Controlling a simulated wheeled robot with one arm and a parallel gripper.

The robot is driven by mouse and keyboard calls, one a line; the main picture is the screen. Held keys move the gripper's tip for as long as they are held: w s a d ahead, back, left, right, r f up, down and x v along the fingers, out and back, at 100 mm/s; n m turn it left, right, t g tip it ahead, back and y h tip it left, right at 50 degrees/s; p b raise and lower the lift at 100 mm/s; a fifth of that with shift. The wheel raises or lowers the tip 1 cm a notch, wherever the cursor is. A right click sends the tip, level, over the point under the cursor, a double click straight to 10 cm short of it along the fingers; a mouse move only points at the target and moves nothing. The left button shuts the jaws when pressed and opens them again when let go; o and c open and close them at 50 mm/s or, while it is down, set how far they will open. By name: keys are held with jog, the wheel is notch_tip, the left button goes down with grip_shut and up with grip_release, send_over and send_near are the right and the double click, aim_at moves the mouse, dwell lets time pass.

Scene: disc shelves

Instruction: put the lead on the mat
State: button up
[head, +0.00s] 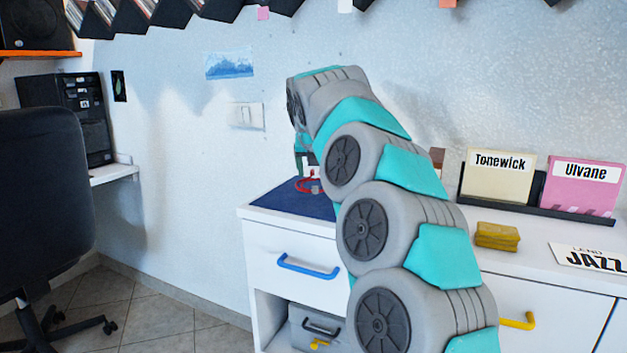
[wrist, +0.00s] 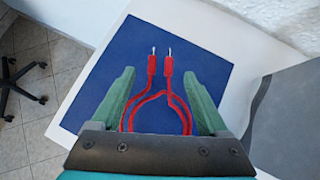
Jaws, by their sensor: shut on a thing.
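The lead (wrist: 152,97) is a red cable with two red plugs with metal tips, and it lies between the green fingers of my gripper (wrist: 159,73) in the wrist view. My gripper is shut on it. The blue mat (wrist: 205,75) is directly behind the lead in that view. In the head view the mat (head: 290,203) covers the left end of the white cabinet top, and the red lead (head: 308,186) shows over its back part. My arm hides part of the mat and most of the gripper. I cannot tell whether the lead touches the mat.
To the right on the cabinet stand a yellow block (head: 497,236), a JAZZ card (head: 590,258) and a dark rack with the Tonewick (head: 497,178) and Ulvane (head: 583,187) cards. A black chair (head: 45,190) stands at left. The wall is close behind the mat.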

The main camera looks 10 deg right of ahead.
aim_at(313, 180)
jog(key=shift+w+a+f, duration=0.1)
jog(key=shift+w+f, duration=0.1)
jog(key=shift+w, duration=0.95)
jog(key=shift+f+b, duration=0.4)
jog(key=shift+f, duration=1.2)
jog(key=o, duration=1.3)
jog(key=shift+f, duration=0.1)
jog(key=v, duration=1.2)
jog(key=shift+p, duration=0.35)
